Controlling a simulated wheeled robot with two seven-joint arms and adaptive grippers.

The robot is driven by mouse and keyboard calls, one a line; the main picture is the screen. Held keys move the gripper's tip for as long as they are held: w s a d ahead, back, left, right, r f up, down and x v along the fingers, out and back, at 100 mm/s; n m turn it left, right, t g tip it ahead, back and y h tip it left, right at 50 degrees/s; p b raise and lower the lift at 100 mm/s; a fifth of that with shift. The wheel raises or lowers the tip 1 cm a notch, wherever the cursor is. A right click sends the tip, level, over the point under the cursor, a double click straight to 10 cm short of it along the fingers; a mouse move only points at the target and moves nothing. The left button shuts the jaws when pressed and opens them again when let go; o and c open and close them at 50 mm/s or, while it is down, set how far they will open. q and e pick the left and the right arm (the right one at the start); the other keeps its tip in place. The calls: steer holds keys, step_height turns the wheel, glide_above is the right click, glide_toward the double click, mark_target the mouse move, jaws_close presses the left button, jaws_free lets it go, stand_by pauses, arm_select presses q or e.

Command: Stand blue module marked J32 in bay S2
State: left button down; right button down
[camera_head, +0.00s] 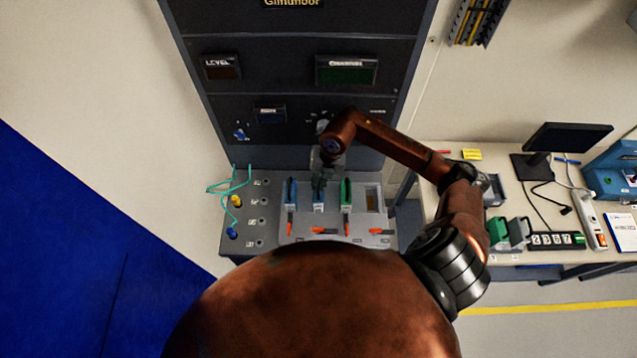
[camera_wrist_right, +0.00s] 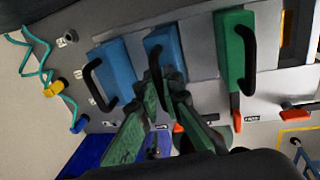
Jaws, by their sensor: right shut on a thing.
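My right gripper (camera_head: 319,178) is over the console and shut on the dark handle of the middle blue module (camera_wrist_right: 166,48). That module stands upright in the second bay from the left; whether it is fully seated I cannot tell. It also shows in the head view (camera_head: 319,197), partly hidden by the gripper. My right gripper's fingers (camera_wrist_right: 160,95) cover part of the handle in the wrist view. Another blue module (camera_head: 290,192) stands to its left and a green module (camera_head: 346,194) to its right. The J32 and S2 markings are not readable. My left gripper is not in view.
The rightmost bay (camera_head: 374,199) looks empty. Orange levers line the front: those before the left blue and green modules point lengthwise, the other two (camera_head: 323,231) (camera_head: 380,231) lie crosswise. A teal cable (camera_head: 228,187) loops at left. A bench (camera_head: 437,220) with equipment stands right.

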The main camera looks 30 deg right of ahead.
steer(key=shift+f+b, duration=0.3)
steer(key=shift+f, duration=0.05)
stand_by(0.5)
steer(key=c, duration=2)
jaws_free()
steer(key=r, duration=0.4)
steer(key=d+r, duration=0.1)
steer(key=r, duration=0.3)
steer(key=s+d+r, duration=0.1)
steer(key=r, duration=0.2)
steer(key=shift+r, duration=0.4)
